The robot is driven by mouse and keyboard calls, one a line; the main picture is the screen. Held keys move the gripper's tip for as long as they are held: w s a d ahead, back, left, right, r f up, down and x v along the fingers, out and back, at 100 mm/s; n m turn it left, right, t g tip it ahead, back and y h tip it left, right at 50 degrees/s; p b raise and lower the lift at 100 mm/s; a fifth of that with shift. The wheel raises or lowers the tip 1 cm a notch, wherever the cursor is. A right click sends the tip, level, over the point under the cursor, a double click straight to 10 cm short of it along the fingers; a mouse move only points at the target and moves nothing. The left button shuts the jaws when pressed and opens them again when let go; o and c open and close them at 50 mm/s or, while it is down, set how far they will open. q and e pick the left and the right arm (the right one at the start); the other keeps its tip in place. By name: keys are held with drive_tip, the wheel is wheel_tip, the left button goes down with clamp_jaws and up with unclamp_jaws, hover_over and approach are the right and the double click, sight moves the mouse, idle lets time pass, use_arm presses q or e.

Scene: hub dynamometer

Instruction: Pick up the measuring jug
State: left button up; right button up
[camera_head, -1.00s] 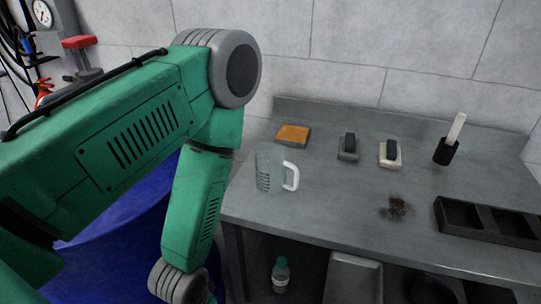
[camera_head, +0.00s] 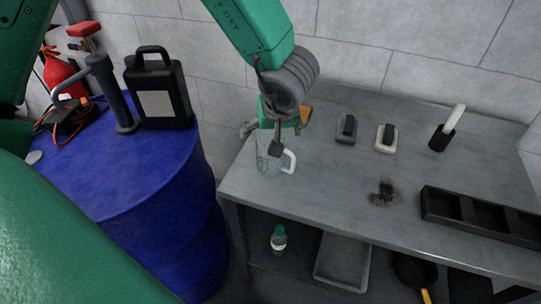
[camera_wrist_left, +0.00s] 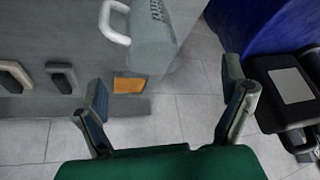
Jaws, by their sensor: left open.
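The measuring jug (camera_head: 268,160) is clear with dark markings and a white handle on its right. It stands upright on the left end of the grey bench (camera_head: 330,190). In the left wrist view the jug (camera_wrist_left: 152,38) lies ahead of the spread fingers (camera_wrist_left: 168,104), to the top, with nothing between the fingertips. My right gripper is in neither view.
An orange sponge-like block (camera_head: 304,115) is partly hidden behind my gripper. Two small brushes or blocks (camera_head: 346,129) (camera_head: 386,137) and a black holder (camera_head: 442,138) stand further right. A blue drum (camera_head: 120,180) with a black canister (camera_head: 158,90) stands left.

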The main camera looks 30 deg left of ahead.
use_arm(q)
drive_tip(key=shift+n+h, duration=0.4)
drive_tip(key=shift+n, duration=0.1)
drive_tip(key=b+x, duration=0.1)
drive_tip(key=x, duration=0.2)
drive_tip(key=w+b+x, duration=0.1)
drive_tip(key=x, duration=0.6)
drive_tip(key=shift+w+b, duration=0.2)
drive_tip(key=shift+b, duration=0.2)
drive_tip(key=c, duration=1.2)
